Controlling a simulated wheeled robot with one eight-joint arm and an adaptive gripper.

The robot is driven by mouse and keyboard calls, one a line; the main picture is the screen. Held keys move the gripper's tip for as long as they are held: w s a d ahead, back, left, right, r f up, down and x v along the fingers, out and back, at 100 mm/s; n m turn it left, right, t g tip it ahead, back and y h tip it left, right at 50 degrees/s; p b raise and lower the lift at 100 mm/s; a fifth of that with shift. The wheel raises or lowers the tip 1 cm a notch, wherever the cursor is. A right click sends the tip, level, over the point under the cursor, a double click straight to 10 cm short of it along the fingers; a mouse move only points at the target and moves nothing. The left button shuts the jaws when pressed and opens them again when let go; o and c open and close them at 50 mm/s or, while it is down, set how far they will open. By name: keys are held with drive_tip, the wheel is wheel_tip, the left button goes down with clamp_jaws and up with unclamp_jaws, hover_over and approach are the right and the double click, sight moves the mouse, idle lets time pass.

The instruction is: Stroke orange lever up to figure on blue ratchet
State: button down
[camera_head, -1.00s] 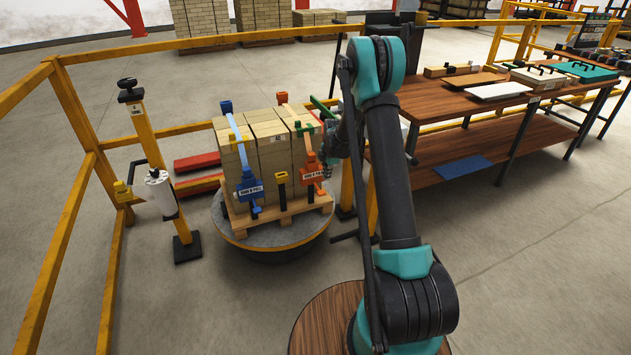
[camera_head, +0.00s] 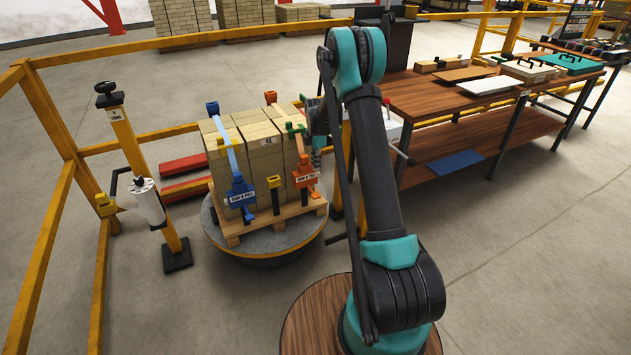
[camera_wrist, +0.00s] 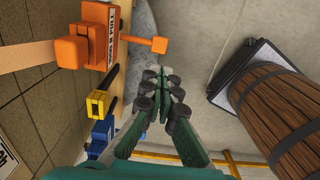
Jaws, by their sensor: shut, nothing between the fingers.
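The orange ratchet (camera_head: 305,172) is on the right strap at the front of the brick stack (camera_head: 262,150). In the wrist view its orange body (camera_wrist: 85,50) carries a small label, and a thin orange lever ends in a square orange knob (camera_wrist: 159,45). The blue ratchet (camera_head: 241,192) is on the left strap with a white label whose figure is too small to read surely. It also shows in part in the wrist view (camera_wrist: 100,140). My gripper (camera_wrist: 160,72) is shut and empty, its tips close to the knob; contact is unclear.
A yellow-topped black post (camera_head: 274,184) stands between the ratchets. The stack sits on a wooden pallet (camera_head: 288,217) on a round turntable (camera_head: 262,247). A yellow post with a white cylinder (camera_head: 147,201) is at left, a wooden workbench (camera_head: 440,95) at right.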

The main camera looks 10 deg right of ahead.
sight(316, 195)
wheel_tip(316, 195, down, 14)
drive_tip(key=shift+r, duration=0.25)
idle(0.6)
